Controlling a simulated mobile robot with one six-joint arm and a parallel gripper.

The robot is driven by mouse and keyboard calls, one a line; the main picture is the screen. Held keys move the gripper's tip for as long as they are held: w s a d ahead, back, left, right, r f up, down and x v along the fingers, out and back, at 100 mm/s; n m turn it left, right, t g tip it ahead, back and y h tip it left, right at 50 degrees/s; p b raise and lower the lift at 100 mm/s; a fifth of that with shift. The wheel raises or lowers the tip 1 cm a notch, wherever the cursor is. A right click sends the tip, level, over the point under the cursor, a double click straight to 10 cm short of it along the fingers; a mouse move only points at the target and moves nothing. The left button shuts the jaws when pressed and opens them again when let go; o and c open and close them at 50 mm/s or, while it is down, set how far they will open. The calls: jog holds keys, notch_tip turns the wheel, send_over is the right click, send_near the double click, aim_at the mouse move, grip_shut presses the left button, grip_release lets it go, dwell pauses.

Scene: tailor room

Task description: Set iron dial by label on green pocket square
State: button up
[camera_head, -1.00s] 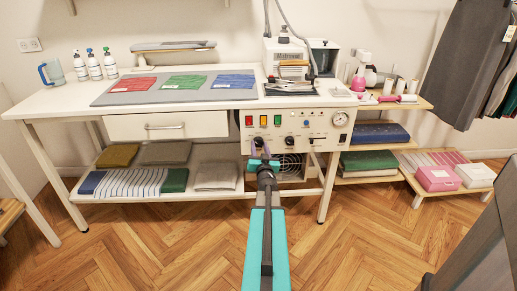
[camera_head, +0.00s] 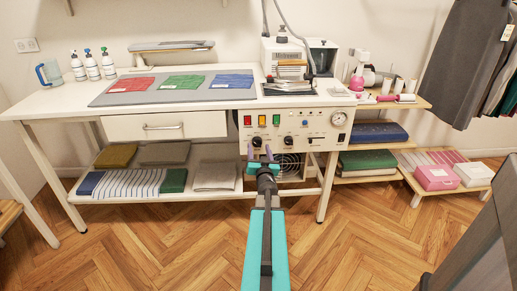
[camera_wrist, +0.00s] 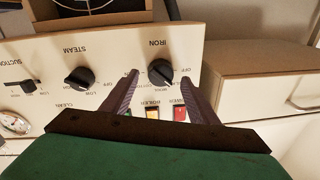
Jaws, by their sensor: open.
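The iron dial (camera_wrist: 157,72) is a black knob marked IRON on the cream control panel. In the wrist view, which is upside down, it shows between my two fingertips. My gripper (camera_wrist: 162,80) is open, with one purple finger on each side of the dial's outline; contact cannot be told. In the head view my gripper (camera_head: 260,150) is in front of the panel, just below the dial (camera_head: 257,142). The green pocket square (camera_head: 183,82) lies on the grey mat between the red and blue ones. It bears a small white label, too small to read.
The steam dial (camera_wrist: 79,78) and suction slider (camera_wrist: 22,86) share the panel. Red, yellow and green lit buttons (camera_head: 262,120) sit above the dials. A white drawer (camera_head: 165,126) is left of the panel. Folded cloth lies on the shelf below. The wooden floor in front is clear.

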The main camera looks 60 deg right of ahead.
jog(key=p+v, duration=0.8)
jog(key=v, duration=0.3)
jog(key=shift+s+a, duration=0.25)
jog(key=shift+s, duration=0.1)
dwell(0.4)
dwell(0.7)
